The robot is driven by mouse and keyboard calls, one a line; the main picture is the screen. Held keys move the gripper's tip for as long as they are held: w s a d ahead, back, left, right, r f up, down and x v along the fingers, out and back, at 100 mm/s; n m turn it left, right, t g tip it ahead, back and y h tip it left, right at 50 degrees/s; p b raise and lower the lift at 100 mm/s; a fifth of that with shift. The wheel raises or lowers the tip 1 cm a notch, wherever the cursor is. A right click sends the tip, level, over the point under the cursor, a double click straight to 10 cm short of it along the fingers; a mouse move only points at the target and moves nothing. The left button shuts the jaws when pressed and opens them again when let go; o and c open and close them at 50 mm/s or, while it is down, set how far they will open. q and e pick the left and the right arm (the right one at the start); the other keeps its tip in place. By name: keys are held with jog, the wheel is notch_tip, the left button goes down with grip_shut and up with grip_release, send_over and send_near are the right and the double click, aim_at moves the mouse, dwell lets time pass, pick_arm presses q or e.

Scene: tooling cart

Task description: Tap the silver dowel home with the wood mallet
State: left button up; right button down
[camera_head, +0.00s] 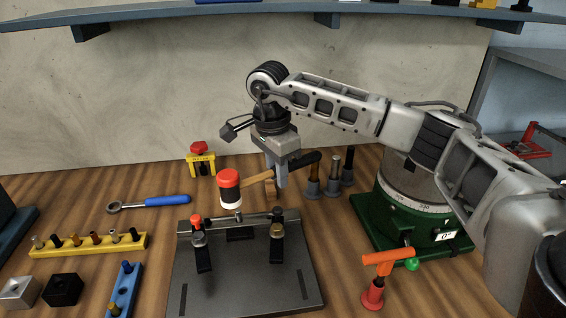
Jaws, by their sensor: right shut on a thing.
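My right gripper (276,180) points down above the back of the fixture and is shut on the handle of a mallet. The mallet has a red-and-white head (229,188), a light wood handle (259,178) and a black grip (306,160). Its head hangs to the left of the gripper, above the back edge of a dark fixture plate (245,281). A small silver pin, seemingly the silver dowel (238,215), shows at the plate's back, just below the head; the gap between them is hard to judge. My left gripper is not in view.
A yellow pin rack (88,246) and blue ratchet (168,200) lie left. A green-based rotary table (433,238) and orange-handled tool (374,291) stand right. Dark-based holders (313,188) stand behind.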

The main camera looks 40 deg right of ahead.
jog(key=d+m, duration=0.1)
jog(key=w+m, duration=0.1)
jog(key=shift+d+r+m, duration=0.3)
jog(key=shift+d+r, duration=0.05)
jog(key=shift+d, duration=0.2)
notch_tip(320, 180, down, 4)
jog(key=shift+r+b, duration=0.1)
jog(key=shift+b, duration=0.25)
dwell(0.5)
